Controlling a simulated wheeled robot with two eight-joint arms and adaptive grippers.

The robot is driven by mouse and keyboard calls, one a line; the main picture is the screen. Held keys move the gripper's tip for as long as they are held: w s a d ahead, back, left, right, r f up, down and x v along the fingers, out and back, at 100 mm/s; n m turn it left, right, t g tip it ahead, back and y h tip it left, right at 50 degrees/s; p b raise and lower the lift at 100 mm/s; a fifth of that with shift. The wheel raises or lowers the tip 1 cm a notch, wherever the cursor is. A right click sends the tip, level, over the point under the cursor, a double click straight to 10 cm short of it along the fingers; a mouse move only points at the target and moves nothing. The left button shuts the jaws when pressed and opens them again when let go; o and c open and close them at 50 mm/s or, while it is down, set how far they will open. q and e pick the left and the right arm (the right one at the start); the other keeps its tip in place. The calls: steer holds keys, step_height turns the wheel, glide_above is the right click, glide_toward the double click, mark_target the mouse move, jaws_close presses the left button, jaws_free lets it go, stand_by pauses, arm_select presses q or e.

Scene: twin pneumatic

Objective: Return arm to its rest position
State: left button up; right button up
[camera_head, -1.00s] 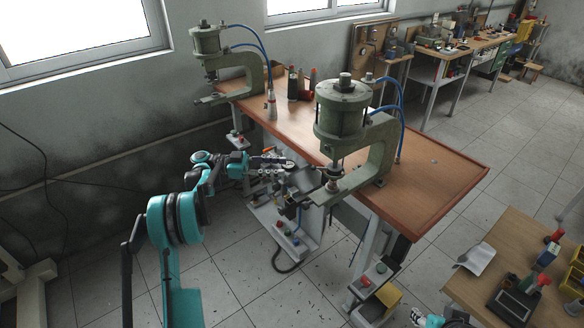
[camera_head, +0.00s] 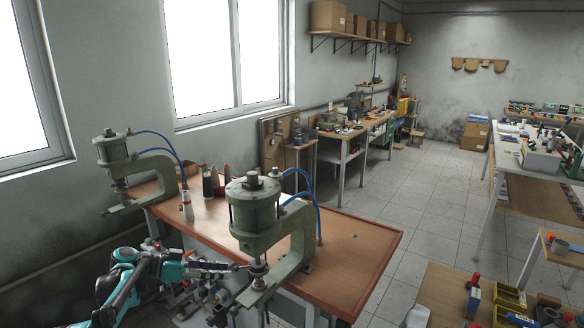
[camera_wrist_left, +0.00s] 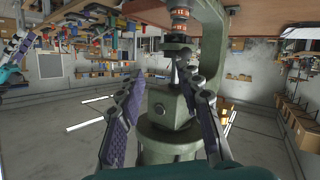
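My left arm (camera_head: 124,285) comes in from the lower left in the head view. Its left gripper (camera_head: 232,276) is beside the near green press (camera_head: 255,215), close to the press's lower jaw. In the left wrist view the two padded fingers (camera_wrist_left: 162,78) stand apart with nothing held between them. The press (camera_wrist_left: 165,140) fills the space behind the fingers; whether they touch it, I cannot tell. Teal and purple parts of what looks like my right gripper (camera_wrist_left: 16,50) show at the left edge of the wrist view, too small to read.
A brown-topped bench (camera_head: 355,262) carries both presses; the far press (camera_head: 125,170) stands at left. Bottles (camera_head: 210,182) and blue hoses are between them. A small table (camera_head: 450,290) with boxes stands at lower right. Open tiled floor (camera_head: 415,190) lies beyond the bench.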

arm_select(q)
steer(key=s+d+n+y, duration=0.3)
steer(key=s+d, duration=0.1)
steer(key=s, duration=0.3)
steer(key=s+d+n+y, duration=0.3)
steer(key=s+d+y, duration=0.1)
steer(key=s, duration=0.3)
steer(key=s+a+f+n+t+y, duration=0.1)
steer(key=s+a+f+n+y, duration=0.1)
steer(key=s, duration=0.6)
steer(key=s+a+f+n+t+y, duration=0.1)
steer(key=s+f+n+y, duration=0.2)
steer(key=s, duration=0.6)
step_height(320, 180, down, 2)
steer(key=shift+a+t+y, duration=0.3)
steer(key=shift+a+y, duration=0.1)
steer(key=shift+y, duration=0.3)
